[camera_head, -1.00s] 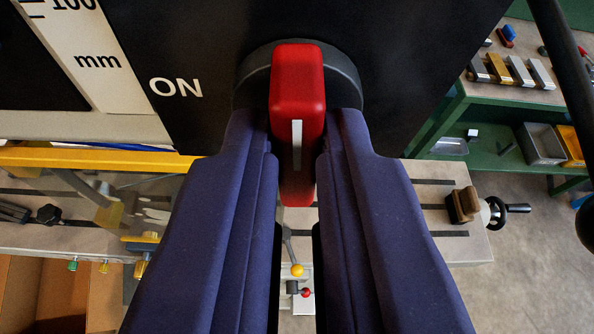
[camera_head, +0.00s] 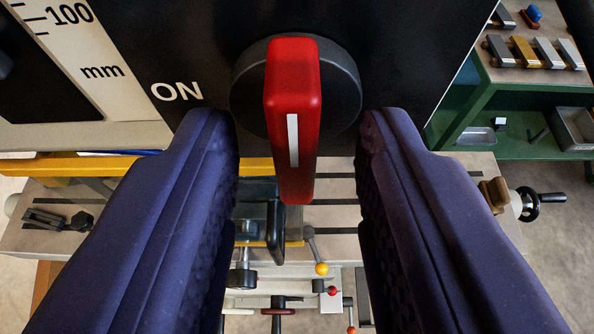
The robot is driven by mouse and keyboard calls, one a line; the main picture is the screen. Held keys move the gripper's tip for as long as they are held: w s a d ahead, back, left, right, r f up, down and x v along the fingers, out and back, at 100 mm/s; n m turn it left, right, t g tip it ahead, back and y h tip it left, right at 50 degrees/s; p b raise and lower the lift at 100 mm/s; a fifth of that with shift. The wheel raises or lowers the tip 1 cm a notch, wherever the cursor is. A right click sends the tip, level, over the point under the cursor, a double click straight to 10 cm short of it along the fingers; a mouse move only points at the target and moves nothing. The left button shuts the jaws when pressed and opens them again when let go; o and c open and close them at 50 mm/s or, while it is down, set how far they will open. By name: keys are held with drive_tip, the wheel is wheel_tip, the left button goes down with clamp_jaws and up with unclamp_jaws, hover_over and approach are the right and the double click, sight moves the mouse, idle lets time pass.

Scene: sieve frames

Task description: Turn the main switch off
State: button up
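The main switch is a red handle (camera_head: 293,90) on a round dark grey base (camera_head: 345,88), fixed to a black panel (camera_head: 200,40). A white line runs along the handle, which points down in the picture. White ON lettering (camera_head: 177,91) is to its left. My gripper (camera_head: 300,135) is open. Its two dark blue padded fingers stand on either side of the handle, with a visible gap on both sides. The fingertips lie near the lower part of the base. No OFF lettering is in view.
A millimetre scale (camera_head: 85,60) is at the upper left. A yellow bar (camera_head: 60,166) crosses below the panel. A slotted machine table (camera_head: 335,190) with a black crank handle (camera_head: 530,204) lies below. A green bench (camera_head: 480,100) with metal blocks stands at the right.

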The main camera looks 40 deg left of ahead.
drive_tip(key=b+v, duration=0.1)
drive_tip(key=v, duration=0.6)
drive_tip(key=shift+s+d, duration=0.25)
drive_tip(key=shift+s, duration=0.05)
